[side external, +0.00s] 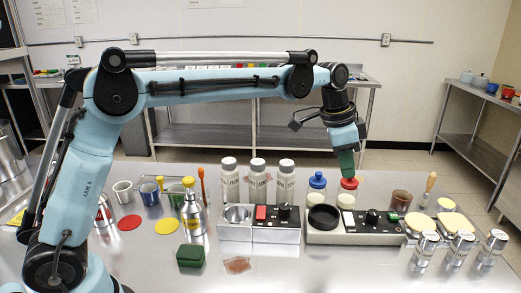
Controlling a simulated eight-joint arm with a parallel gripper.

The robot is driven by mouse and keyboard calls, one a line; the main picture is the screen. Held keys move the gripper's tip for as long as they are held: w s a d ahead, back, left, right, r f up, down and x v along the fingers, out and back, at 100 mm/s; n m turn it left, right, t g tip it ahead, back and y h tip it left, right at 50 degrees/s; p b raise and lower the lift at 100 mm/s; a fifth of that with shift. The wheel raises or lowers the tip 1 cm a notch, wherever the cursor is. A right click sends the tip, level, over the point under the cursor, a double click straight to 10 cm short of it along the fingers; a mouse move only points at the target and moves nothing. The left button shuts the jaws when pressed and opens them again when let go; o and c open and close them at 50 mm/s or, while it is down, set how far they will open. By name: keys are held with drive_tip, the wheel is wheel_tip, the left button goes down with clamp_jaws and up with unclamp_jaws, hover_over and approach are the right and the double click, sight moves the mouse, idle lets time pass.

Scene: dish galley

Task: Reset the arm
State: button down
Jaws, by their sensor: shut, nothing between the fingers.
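My gripper (347,172) points down at the right middle of the side external view, at the end of my light blue arm. Its green fingers are shut and hold nothing that I can see. The fingertips are just above or in front of a jar with a red lid (349,183); I cannot tell whether they touch it. A jar with a blue lid (317,181) stands just left of it.
White bottles (257,180) stand left of the jars. Two control units (276,228) (373,228) sit in front. Silver shakers (461,247) stand at the right, cups (150,193) and a yellow-topped bottle (193,212) at the left.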

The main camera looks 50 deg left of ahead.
drive_tip(key=s+a+f+n+t, duration=0.1)
drive_tip(key=s+a+n, duration=0.2)
drive_tip(key=s, duration=0.4)
drive_tip(key=s+a+f+n+t+y, duration=0.1)
drive_tip(key=s+a+f+n+t, duration=0.1)
drive_tip(key=s+a, duration=0.3)
drive_tip(key=s+a+f+n+t+y, duration=0.1)
drive_tip(key=s+a+n, duration=0.3)
drive_tip(key=s, duration=0.6)
drive_tip(key=shift+s+a+f, duration=0.15)
drive_tip(key=shift+s+f, duration=0.2)
drive_tip(key=shift+f, duration=0.1)
